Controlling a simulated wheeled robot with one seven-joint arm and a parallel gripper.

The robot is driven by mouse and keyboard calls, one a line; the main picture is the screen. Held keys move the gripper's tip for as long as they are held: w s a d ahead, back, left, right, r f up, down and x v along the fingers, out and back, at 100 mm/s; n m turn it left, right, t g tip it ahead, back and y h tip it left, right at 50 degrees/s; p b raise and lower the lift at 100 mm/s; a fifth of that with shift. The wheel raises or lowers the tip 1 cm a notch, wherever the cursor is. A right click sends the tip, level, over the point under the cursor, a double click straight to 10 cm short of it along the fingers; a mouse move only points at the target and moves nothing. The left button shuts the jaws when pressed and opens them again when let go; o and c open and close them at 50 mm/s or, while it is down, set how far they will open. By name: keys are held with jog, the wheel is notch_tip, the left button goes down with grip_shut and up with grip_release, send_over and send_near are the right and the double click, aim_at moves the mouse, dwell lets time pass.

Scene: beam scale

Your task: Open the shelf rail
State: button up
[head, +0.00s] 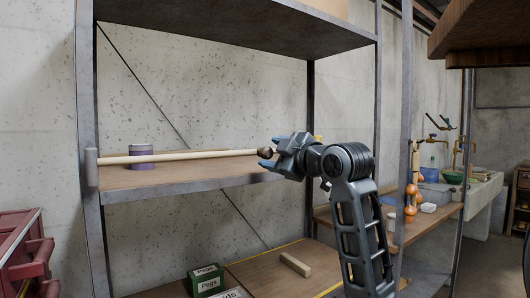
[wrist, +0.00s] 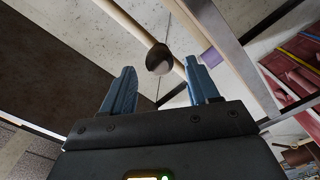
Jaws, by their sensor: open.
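The shelf rail (head: 180,157) is a pale wooden rod running across the front of the middle shelf, from a grey bracket (head: 91,166) on the left post to a dark round knob (head: 264,151) at its right end. My gripper (head: 270,153) is at the knob end, with its blue fingers apart. In the wrist view, the knob (wrist: 159,59) shows between and just beyond the fingertips of my open gripper (wrist: 159,67), with the rod (wrist: 115,18) running behind it. I cannot tell whether either finger touches the knob.
A purple tin (head: 141,156) stands on the middle shelf behind the rail. Below are Pegs boxes (head: 206,280) and a wooden block (head: 295,265). Shelf posts (head: 90,120) frame the unit. A red cabinet (head: 22,250) stands at left, a bench (head: 425,222) at right.

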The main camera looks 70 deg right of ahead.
aim_at(269, 151)
jog(key=shift+x, duration=2.05)
jog(key=shift+c, duration=0.2)
jog(key=shift+r, duration=0.1)
grip_shut()
